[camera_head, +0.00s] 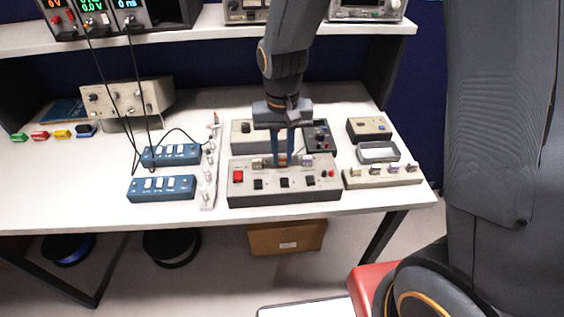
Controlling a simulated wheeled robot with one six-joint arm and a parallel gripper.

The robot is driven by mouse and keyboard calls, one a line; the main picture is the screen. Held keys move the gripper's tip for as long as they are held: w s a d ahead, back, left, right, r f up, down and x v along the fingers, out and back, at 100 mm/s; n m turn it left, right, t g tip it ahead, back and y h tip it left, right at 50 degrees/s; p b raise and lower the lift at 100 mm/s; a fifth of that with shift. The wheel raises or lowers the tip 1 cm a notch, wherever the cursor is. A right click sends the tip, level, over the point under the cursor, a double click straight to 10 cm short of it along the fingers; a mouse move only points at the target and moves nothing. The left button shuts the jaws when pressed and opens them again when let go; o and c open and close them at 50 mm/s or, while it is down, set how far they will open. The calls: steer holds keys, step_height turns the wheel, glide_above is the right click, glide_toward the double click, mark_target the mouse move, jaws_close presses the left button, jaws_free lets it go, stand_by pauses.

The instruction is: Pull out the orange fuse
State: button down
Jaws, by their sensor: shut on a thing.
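The orange fuse (282,159) shows as a small orange-brown patch between my fingertips. It is at the back part of a grey panel box (240,194) with a red switch and several black rockers. My gripper (282,160) points down over this box, its two blue fingers shut on the fuse. The fingers hide most of the fuse, and I cannot tell whether it is still seated in its socket. Other small fuses or caps, one pale (307,161) and one tan (257,163), sit on the box on either side of my fingers.
Blue switch strips (161,188) and a white strip (208,190) stand to the left. A dark box (319,137) and another grey box (243,135) stand close behind. A beige strip with knobs (382,175) lies to the right. A shelf (210,24) with instruments hangs above.

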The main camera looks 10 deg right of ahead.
mark_target(282, 157)
steer(key=shift+r+p, duration=2.2)
steer(key=shift+r, duration=0.4)
